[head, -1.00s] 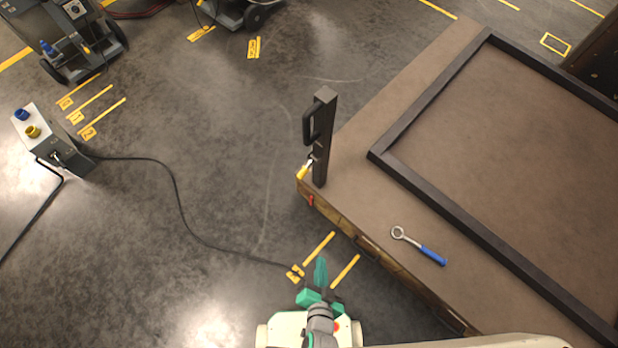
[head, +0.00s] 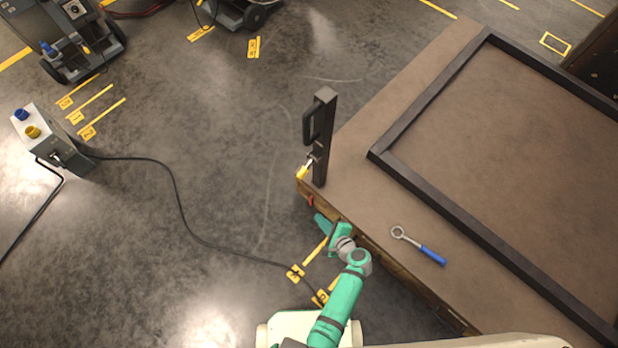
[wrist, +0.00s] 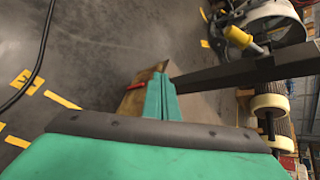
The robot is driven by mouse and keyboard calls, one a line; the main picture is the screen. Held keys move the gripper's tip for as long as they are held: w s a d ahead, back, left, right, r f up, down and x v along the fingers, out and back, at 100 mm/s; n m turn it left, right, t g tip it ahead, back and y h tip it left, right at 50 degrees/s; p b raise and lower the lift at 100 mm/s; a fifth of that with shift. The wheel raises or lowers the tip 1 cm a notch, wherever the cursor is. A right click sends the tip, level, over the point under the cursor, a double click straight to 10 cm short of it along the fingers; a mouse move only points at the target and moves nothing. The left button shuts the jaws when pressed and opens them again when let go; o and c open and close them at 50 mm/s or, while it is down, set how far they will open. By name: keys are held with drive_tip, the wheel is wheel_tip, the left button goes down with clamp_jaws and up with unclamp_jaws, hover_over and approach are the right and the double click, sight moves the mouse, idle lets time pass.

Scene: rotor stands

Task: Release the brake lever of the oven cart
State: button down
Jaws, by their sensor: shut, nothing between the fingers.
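The oven cart (head: 365,120) is the wide brown platform on the right, with a dark upright post (head: 325,140) at its near-left corner. A small red lever (head: 310,200), which looks like the brake lever, sits on the cart's side just below that corner. It also shows in the wrist view (wrist: 137,86), just left of my fingers. My green gripper (head: 320,222) is beside the cart's edge, just below the red lever in the picture. In the wrist view my gripper (wrist: 160,97) is shut and empty. I cannot tell whether it touches the lever.
A yellow-tipped part (head: 304,171) sticks out at the post's foot. A blue-handled wrench (head: 420,247) lies on the cart. A black cable (head: 180,205) runs across the floor from a grey box (head: 45,140).

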sight(307, 167)
drive_tip(key=w+d+r+m+t+y, duration=0.2)
drive_tip(key=w+r, duration=0.3)
drive_tip(key=w, duration=0.3)
drive_tip(key=shift+w+d+r+m+y, duration=0.2)
drive_tip(key=shift+d+r+m+y, duration=0.2)
drive_tip(key=shift+d+m, duration=0.15)
drive_tip(key=w+a, duration=0.6)
drive_tip(key=a, duration=0.1)
drive_tip(key=shift+w+r, duration=0.2)
drive_tip(key=shift+r, duration=0.05)
